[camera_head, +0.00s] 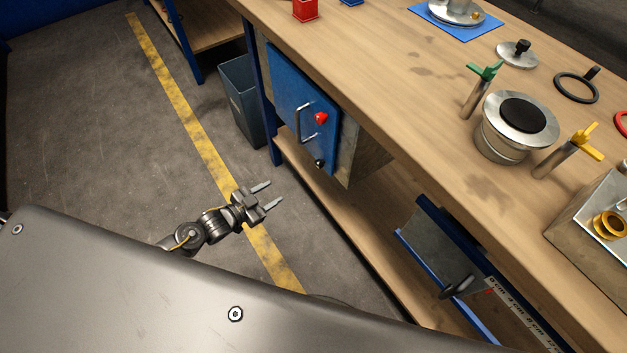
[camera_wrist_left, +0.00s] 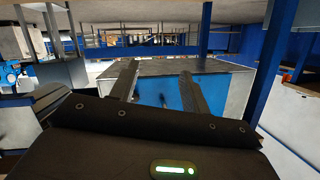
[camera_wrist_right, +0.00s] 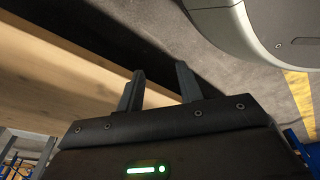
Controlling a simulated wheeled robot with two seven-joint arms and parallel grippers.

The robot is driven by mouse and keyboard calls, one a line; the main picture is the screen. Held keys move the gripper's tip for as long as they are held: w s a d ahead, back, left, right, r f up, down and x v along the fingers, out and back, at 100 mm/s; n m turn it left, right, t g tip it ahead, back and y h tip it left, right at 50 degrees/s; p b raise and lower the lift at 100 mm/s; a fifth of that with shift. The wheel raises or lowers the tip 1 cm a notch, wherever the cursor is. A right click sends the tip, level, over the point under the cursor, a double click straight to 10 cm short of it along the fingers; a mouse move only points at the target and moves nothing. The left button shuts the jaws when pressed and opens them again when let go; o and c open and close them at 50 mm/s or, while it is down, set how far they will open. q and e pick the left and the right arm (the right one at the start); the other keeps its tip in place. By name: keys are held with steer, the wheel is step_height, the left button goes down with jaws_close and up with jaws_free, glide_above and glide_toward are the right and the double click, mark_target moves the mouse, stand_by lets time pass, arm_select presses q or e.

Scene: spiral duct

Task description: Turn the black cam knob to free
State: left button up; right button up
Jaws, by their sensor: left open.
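A black knob (camera_head: 319,163) sits low on the blue door (camera_head: 300,92) of a grey cabinet under the workbench. A red knob (camera_head: 321,118) and a metal bar handle (camera_head: 304,122) are above it. My left gripper (camera_head: 274,194) is open and empty, apart from the door, to the left of and below the black knob. In the left wrist view its fingers (camera_wrist_left: 159,69) point at a blue-fronted box; a small dark shape (camera_wrist_left: 163,100) shows between them, unclear. My right gripper (camera_wrist_right: 160,70) shows only in its wrist view, open and empty.
The wooden workbench (camera_head: 400,85) holds a metal flanged part (camera_head: 518,119), green (camera_head: 485,72) and yellow (camera_head: 586,141) handled pins and a metal block. A lower shelf and a blue-edged tray (camera_head: 440,250) are below. A grey bin (camera_head: 243,95) stands left of the cabinet. Open floor lies left.

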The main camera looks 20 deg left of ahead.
mark_target(316, 165)
arm_select(q)
steer(key=d+r+m+h, duration=0.1)
steer(key=d+r+h, duration=0.35)
steer(key=r, duration=0.45)
steer(key=shift+t, duration=0.4)
steer(key=x, duration=1.1)
steer(key=shift+s+d+f, duration=0.2)
steer(key=shift+f, duration=0.05)
arm_select(e)
steer(key=r, duration=0.1)
steer(key=w+r, duration=0.1)
steer(key=r, duration=0.1)
steer(key=shift+w+a+g, duration=0.15)
steer(key=shift+w+g, duration=0.1)
steer(key=shift+g, duration=0.05)
arm_select(q)
steer(key=shift+p, duration=0.3)
steer(key=c, duration=1)
